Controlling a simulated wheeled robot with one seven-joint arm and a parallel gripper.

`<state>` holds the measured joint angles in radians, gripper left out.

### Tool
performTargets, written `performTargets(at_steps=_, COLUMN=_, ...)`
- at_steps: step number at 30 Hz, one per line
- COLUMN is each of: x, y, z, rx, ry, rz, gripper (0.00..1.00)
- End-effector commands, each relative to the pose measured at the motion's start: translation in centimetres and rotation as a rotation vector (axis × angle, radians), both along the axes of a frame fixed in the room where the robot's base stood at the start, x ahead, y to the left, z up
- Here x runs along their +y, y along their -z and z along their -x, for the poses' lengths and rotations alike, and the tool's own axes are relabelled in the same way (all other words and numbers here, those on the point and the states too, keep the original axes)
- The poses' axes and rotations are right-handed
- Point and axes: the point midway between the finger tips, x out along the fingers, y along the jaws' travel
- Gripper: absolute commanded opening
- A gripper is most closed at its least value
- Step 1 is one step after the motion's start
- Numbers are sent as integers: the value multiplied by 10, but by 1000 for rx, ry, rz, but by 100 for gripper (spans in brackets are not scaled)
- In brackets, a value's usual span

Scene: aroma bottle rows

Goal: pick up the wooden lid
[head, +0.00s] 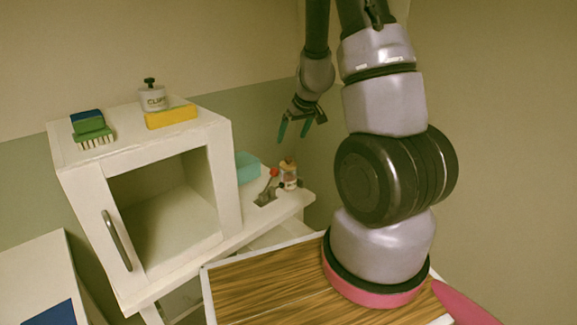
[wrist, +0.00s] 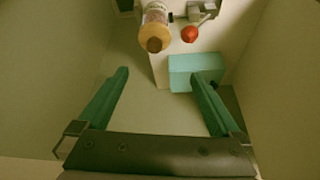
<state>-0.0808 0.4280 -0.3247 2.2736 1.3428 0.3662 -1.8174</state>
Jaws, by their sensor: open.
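A small bottle (head: 289,178) with a pale label and amber contents stands on the white counter at the right of the cabinet. Its brown wooden lid (head: 288,161) is on top. In the wrist view the bottle (wrist: 156,22) is at the top edge, with the lid (wrist: 153,45) toward the camera. My gripper (head: 295,129) hangs above the bottle in the head view, its teal fingers apart. In the wrist view my gripper (wrist: 160,77) is open and empty, and the lid lies beyond the fingertips, not between them.
A teal block (wrist: 193,72) sits near the right finger in the wrist view. A red-knobbed lever (head: 273,173) stands beside the bottle. The white cabinet (head: 225,180) carries a brush (head: 91,128), a yellow sponge (head: 171,117) and a jar (head: 153,98).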

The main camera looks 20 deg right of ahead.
Motion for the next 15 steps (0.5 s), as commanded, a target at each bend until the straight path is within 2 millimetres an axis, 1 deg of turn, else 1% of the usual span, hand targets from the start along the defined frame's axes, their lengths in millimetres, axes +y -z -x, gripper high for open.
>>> performTargets(at_steps=1, x=-4, y=8, z=0, rx=9, ry=-4, rz=15, gripper=100)
performTargets(at_steps=4, x=-8, y=17, z=-1, rx=16, ry=-10, rz=32, gripper=100)
performTargets(at_steps=15, x=-5, y=62, z=-19, rx=19, ry=-13, rz=35, gripper=100)
